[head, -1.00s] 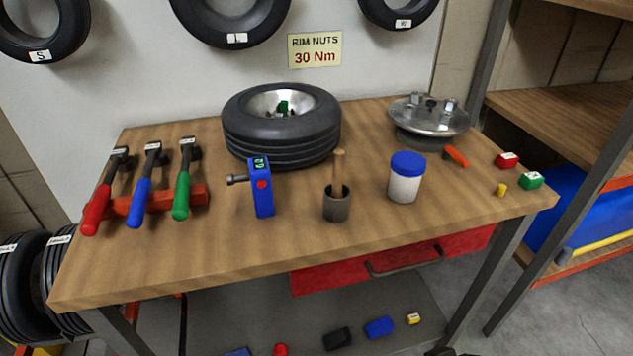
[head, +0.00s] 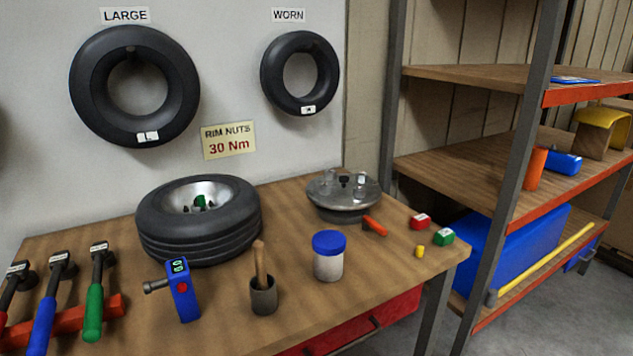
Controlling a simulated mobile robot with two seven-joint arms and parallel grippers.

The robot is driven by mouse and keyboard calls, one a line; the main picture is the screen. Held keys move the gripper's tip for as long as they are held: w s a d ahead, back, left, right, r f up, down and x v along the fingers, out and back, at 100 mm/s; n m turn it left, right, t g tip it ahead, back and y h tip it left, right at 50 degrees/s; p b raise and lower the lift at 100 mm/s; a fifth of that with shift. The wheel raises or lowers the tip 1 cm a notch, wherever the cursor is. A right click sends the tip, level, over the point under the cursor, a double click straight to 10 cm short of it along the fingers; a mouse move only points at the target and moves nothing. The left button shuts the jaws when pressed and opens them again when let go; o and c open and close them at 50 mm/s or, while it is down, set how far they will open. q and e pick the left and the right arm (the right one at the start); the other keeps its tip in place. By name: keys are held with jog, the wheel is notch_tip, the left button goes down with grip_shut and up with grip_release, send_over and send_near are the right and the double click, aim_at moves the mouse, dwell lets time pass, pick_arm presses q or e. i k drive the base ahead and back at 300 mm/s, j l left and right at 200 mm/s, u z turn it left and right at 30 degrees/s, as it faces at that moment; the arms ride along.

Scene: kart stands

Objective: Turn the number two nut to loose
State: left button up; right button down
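A metal rim or hub (head: 348,207) lies at the back right of the workbench, with several small upright pieces on top, light and dark. They are too small to tell which is the number two nut or to read any number. A black tyre (head: 198,243) lies flat at the back left, with a silver rim (head: 190,193) inside it and a small green piece (head: 199,201) at its middle. Neither of my grippers is in the head view.
Red, blue and green-handled wrenches (head: 94,312) lie at the left. A blue device (head: 184,296), a grey cup (head: 264,297) with a wooden-handled tool, and a blue-lidded jar (head: 328,266) stand in front. A "RIM NUTS 30 Nm" sign (head: 229,141) is on the wall. Shelves (head: 468,172) stand right.

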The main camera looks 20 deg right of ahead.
aim_at(358, 191)
jog(key=l+u, duration=0.15)
jog(key=u, duration=0.25)
jog(key=l+u, duration=0.15)
jog(key=u, duration=0.25)
jog(key=l+u, duration=0.15)
jog(key=u, duration=0.2)
jog(key=k+l+u, duration=0.4)
jog(key=l+u, duration=0.2)
jog(key=l, duration=0.2)
jog(key=k+l+u, duration=0.15)
jog(key=k+l, duration=0.4)
jog(key=l, duration=0.15)
